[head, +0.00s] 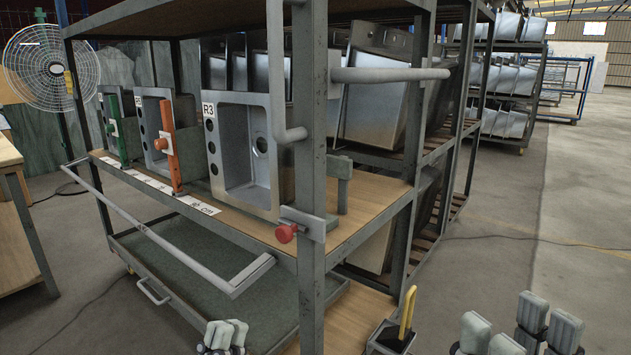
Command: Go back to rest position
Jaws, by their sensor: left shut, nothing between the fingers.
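My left gripper (224,336) shows at the bottom edge of the head view, left of centre. Its pale finger pads are close together with nothing between them, in front of the rack's lower part. My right gripper (519,331) is at the bottom right, over the concrete floor. Its pale pads are spread apart and nothing shows between them. Both grippers are apart from the rack and the sinks. The lower parts of both are cut off by the frame edge.
A grey metal rack (312,190) fills the middle, with a sink marked R3 (231,150) on its wooden shelf. An orange clamp (178,150) and a green one (115,130) stand beside sinks. A yellow handle (408,312) rises between my grippers. Open floor (530,230) lies right.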

